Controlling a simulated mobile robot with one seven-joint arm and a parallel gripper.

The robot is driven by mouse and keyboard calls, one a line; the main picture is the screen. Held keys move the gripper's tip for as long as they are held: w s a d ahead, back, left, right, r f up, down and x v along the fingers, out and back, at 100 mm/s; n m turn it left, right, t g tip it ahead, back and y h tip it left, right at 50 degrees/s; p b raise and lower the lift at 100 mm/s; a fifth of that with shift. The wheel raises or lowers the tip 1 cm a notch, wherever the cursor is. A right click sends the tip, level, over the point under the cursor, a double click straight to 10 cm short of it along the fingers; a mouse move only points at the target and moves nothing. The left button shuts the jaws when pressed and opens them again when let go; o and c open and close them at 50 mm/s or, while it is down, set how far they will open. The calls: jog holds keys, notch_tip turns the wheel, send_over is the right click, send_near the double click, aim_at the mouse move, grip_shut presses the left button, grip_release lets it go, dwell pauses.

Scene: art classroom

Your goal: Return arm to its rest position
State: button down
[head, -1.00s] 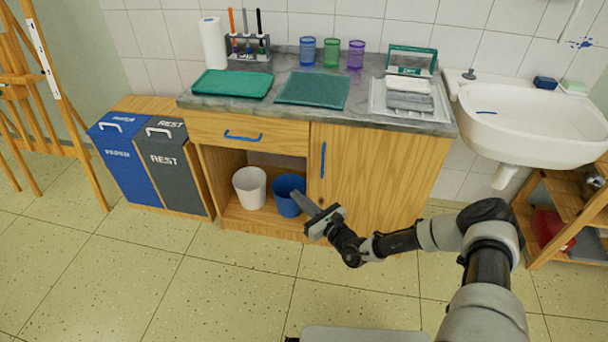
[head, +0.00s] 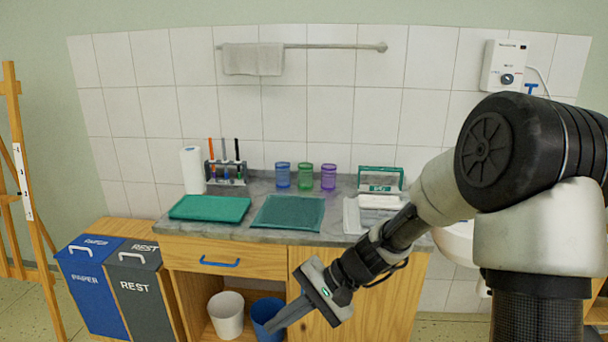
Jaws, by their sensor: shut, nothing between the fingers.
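My gripper (head: 280,322) is in the lower middle of the head view, in front of the cabinet's lower part. Its fingers are together, with nothing between them, and point down and left. They overlap the blue bucket (head: 266,309) in the picture; whether they touch it cannot be told. My arm comes in from the right and hides part of the cabinet door and most of the sink.
The wooden cabinet (head: 262,256) carries a green tray (head: 209,208), a green mat (head: 288,213), several cups and a brush rack (head: 226,172). A white bucket (head: 227,314) stands in its open bay. Bins (head: 90,283) and an easel (head: 22,180) are at the left.

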jog(key=s+d+r+n+t+h, duration=0.55)
jog(key=s+d+r+h, duration=0.45)
jog(key=s+d+r, duration=0.8)
notch_tip(320, 180, up, 19)
jog(key=w+d+p, duration=0.1)
jog(key=w+p, duration=0.1)
jog(key=p, duration=1.8)
jog(key=shift+r+t+p, duration=0.15)
jog(key=shift+t+p, duration=0.15)
jog(key=shift+t, duration=0.15)
